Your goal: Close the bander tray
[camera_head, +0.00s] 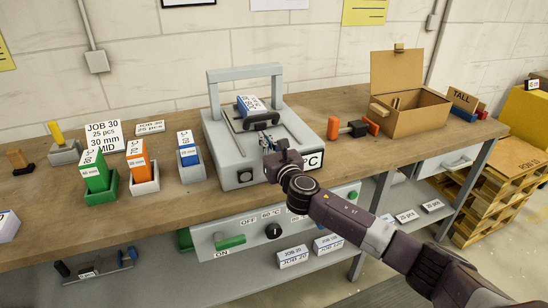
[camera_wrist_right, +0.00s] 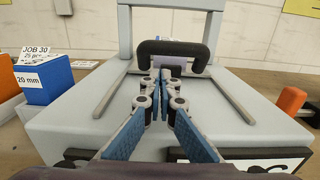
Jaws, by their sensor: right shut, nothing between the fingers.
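The bander (camera_head: 222,150) is a grey box with a grey arch on the workbench; it also fills the wrist view (camera_wrist_right: 75,110). Its tray carries a black handle (camera_head: 261,121), which stands up between two rails in the wrist view (camera_wrist_right: 173,47). A blue and white stack (camera_head: 250,103) lies behind the handle, under the arch. My right gripper (camera_head: 267,141) is over the front part of the bander. In the wrist view its blue fingers (camera_wrist_right: 160,80) are shut and empty, tips close to the handle; I cannot tell whether they touch. My left gripper is out of view.
Left of the bander are blue (camera_head: 187,148), orange (camera_head: 138,160) and green (camera_head: 95,170) blocks in holders. Right of it are an orange-ended tool (camera_head: 350,128) and an open cardboard box (camera_head: 415,118). A control panel (camera_head: 215,240) hangs below the bench edge.

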